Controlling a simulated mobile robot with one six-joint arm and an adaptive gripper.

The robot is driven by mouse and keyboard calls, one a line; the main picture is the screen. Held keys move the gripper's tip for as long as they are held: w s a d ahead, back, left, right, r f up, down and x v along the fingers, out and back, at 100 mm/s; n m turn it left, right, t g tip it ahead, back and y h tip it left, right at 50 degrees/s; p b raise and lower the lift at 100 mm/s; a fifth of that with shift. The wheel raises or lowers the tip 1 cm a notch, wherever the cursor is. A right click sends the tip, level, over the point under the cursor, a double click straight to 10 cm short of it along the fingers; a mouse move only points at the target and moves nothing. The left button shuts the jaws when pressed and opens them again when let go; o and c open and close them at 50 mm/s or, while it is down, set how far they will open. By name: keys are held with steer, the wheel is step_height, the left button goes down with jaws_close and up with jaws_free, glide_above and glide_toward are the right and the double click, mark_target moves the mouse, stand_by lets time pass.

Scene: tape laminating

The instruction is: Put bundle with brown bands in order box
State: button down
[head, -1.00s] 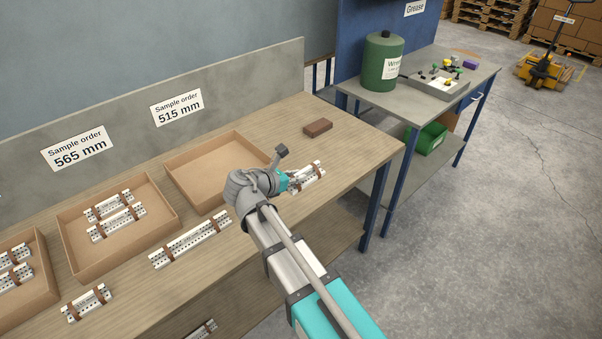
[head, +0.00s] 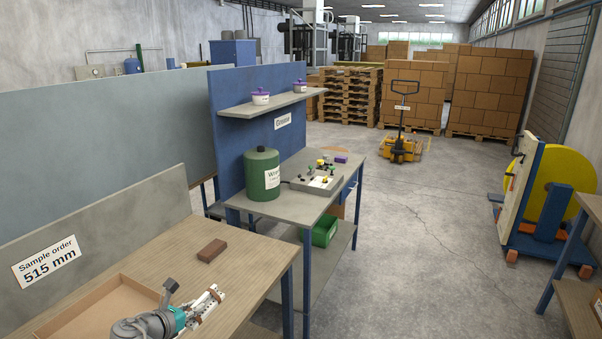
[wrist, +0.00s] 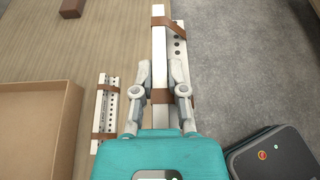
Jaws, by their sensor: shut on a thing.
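My gripper (wrist: 163,92) is shut on a white perforated bundle with brown bands (wrist: 160,55) in the wrist view. The bundle points away from my wrist and hangs near the table's edge, partly over the floor. A second, smaller-looking bundle with brown bands (wrist: 104,125) lies on the table left of my gripper. The shallow cardboard order box (wrist: 62,84) is further left, its visible inside empty. In the head view the box (head: 118,276) is at lower left. A banded bundle (head: 208,303) shows there beside my gripper; I cannot tell which of the two it is.
A brown block (head: 212,250) lies on the wooden table behind the bundle. A sign reading "Sample order 515 mm" (head: 45,262) is on the grey back panel. A side table with a green canister (head: 261,174) and grey tray (head: 312,184) stands beyond.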

mark_target(194, 305)
steer(key=shift+r+p, duration=3.05)
steer(key=shift+r, duration=0.4)
